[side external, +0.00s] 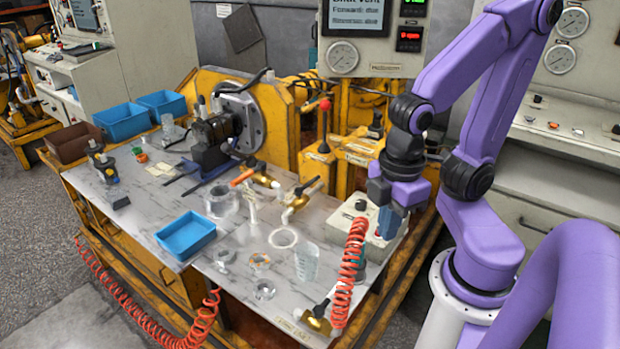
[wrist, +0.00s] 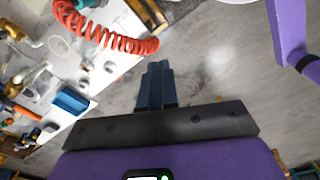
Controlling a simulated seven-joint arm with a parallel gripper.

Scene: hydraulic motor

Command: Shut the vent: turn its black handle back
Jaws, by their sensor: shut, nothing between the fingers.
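A brass valve (side external: 294,207) with a black handle (side external: 308,185) stands on the marble bench top, right of centre in the side view. The handle is tilted and points up towards the back right. I cannot tell from its angle whether the vent is open. My gripper (side external: 385,226) is to the right of this valve and well apart from it, near the grey control box. Its blue fingers (wrist: 158,66) are together and empty in the wrist view, with grey floor behind them.
A second brass valve with an orange handle (side external: 243,177) stands close behind and left. A coiled red hose (side external: 348,272) hangs at the right front. A blue tray (side external: 187,236), a glass cup (side external: 222,201) and loose rings lie on the bench. A red-knobbed lever (side external: 325,104) rises behind.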

